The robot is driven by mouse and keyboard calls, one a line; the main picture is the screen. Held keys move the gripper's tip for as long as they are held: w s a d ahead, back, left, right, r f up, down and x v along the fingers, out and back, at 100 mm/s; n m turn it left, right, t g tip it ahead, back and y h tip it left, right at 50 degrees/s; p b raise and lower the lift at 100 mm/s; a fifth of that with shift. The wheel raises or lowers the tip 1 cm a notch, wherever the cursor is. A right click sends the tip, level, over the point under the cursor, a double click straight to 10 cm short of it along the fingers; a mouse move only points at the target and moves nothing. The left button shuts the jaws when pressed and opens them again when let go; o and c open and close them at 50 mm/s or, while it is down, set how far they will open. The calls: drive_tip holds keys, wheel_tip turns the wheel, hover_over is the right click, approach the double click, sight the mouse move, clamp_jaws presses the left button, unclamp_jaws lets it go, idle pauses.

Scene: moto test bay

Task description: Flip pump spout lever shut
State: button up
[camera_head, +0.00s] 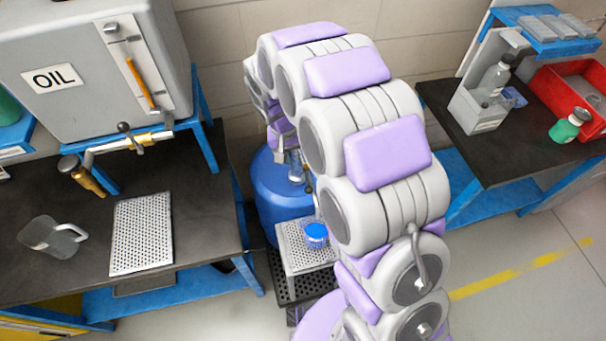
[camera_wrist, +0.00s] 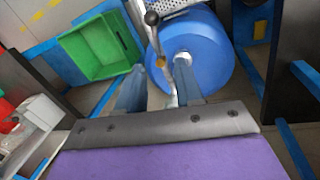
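The pump spout (camera_wrist: 183,60) stands on top of a blue drum (camera_wrist: 212,48) in the wrist view. Its lever (camera_wrist: 156,40) is a thin rod with a black ball knob, between and beyond my fingers in the picture. My gripper (camera_wrist: 160,66) is open, with one blue-grey finger on each side of a gap; I cannot tell whether either finger touches the pump. In the head view the drum (camera_head: 277,190) stands between the two benches. My gripper (camera_head: 283,150) is above it there, partly hidden by my arm, and the pump (camera_head: 296,172) is small and partly covered.
A perforated stand (camera_head: 304,257) with a blue-capped container (camera_head: 316,235) is in front of the drum. The left bench (camera_head: 200,240) carries an oil tank (camera_head: 80,60); the right bench (camera_head: 470,150) carries bottles and a red bin (camera_head: 565,85). A green crate (camera_wrist: 100,48) shows in the wrist view.

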sight(307, 178)
drive_tip(key=x, duration=0.9)
drive_tip(key=shift+d+r+b, duration=0.1)
drive_tip(key=shift+d+b, duration=0.25)
drive_tip(key=shift+d, duration=0.05)
drive_tip(key=shift+a+f, duration=0.25)
drive_tip(key=shift+f, duration=0.25)
drive_tip(key=shift+d, duration=0.1)
drive_tip(key=shift+d, duration=0.2)
drive_tip(key=shift+c, duration=1.1)
drive_tip(key=shift+a, duration=0.1)
clamp_jaws()
